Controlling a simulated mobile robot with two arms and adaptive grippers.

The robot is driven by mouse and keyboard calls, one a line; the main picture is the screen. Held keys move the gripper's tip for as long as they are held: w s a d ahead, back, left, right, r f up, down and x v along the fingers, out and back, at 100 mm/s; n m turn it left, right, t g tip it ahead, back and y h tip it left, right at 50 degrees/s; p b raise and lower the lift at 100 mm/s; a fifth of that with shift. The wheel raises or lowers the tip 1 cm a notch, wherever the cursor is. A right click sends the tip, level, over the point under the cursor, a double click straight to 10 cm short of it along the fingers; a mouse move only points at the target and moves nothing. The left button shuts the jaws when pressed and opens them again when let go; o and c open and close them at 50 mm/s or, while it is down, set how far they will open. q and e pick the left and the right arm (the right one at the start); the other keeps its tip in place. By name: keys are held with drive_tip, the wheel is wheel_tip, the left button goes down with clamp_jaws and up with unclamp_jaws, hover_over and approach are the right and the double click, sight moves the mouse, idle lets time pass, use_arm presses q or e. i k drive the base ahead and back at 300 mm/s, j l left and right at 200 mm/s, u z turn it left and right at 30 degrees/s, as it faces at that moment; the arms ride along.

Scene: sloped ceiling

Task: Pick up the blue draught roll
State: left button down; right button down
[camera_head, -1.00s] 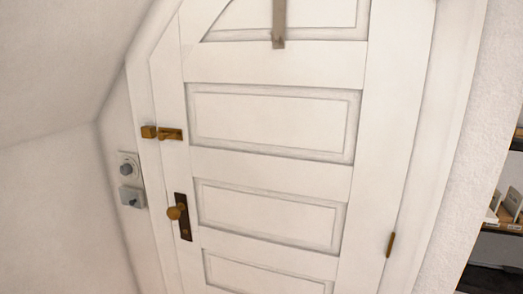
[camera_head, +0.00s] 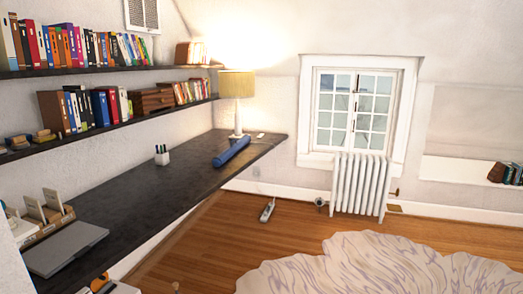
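The blue draught roll (camera_head: 231,152) is a long blue cylinder lying on the dark desk top (camera_head: 190,180). It lies near the desk's front edge, towards its far end, in front of the lamp. Nothing covers it. Neither of my grippers shows in the head view.
On the desk are a lit lamp (camera_head: 238,101), a white pen cup (camera_head: 162,155) and a closed grey laptop (camera_head: 66,249). Bookshelves (camera_head: 110,68) hang above. A radiator (camera_head: 359,184) stands below the window. A pale rug (camera_head: 385,265) lies on the open wood floor.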

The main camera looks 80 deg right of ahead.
sight(217, 162)
drive_tip(key=z, duration=2.45)
drive_tip(key=i+z, duration=0.2)
drive_tip(key=i, duration=2.45)
drive_tip(key=i+z, duration=0.1)
drive_tip(key=i, duration=0.6)
drive_tip(key=i+j+z, duration=0.15)
drive_tip(key=i, duration=0.5)
drive_tip(key=i+j+z, duration=0.1)
drive_tip(key=i, duration=0.6)
